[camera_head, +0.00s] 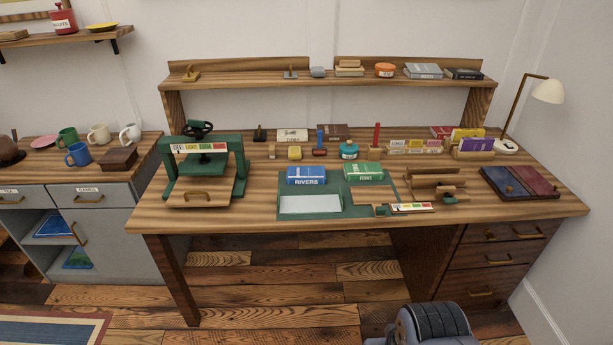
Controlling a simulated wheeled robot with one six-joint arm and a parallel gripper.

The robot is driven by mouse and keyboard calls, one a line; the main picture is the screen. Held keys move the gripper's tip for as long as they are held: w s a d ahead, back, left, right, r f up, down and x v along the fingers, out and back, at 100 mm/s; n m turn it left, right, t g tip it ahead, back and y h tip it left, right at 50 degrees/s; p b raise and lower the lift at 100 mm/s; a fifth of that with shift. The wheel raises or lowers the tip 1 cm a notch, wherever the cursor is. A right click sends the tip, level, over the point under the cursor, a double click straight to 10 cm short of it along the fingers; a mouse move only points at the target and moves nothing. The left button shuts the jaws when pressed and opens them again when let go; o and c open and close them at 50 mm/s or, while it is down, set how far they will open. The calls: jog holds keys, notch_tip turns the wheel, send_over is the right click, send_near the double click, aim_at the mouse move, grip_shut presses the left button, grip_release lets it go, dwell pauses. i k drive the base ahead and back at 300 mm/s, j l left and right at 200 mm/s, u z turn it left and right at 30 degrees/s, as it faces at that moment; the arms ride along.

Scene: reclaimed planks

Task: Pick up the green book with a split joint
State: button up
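A green book (362,171) with pale lettering on its facing side lies on the desk (250,211), just right of the middle. It is at the back right of a dark green mat (350,208). A blue book (306,175) marked RIVERS lies to its left, apart from it. The split joint is too small to make out. A dark rounded part at the bottom edge seems to be my arm, well in front of the desk. My gripper's fingers do not show.
A green press (202,168) stands left on the desk. A raised shelf (330,82) spans the back. A lamp (547,91) stands at right.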

aim_at(368, 170)
jog(key=i+l, duration=1.55)
jog(key=i+j+u, duration=0.05)
jog(key=i, duration=0.05)
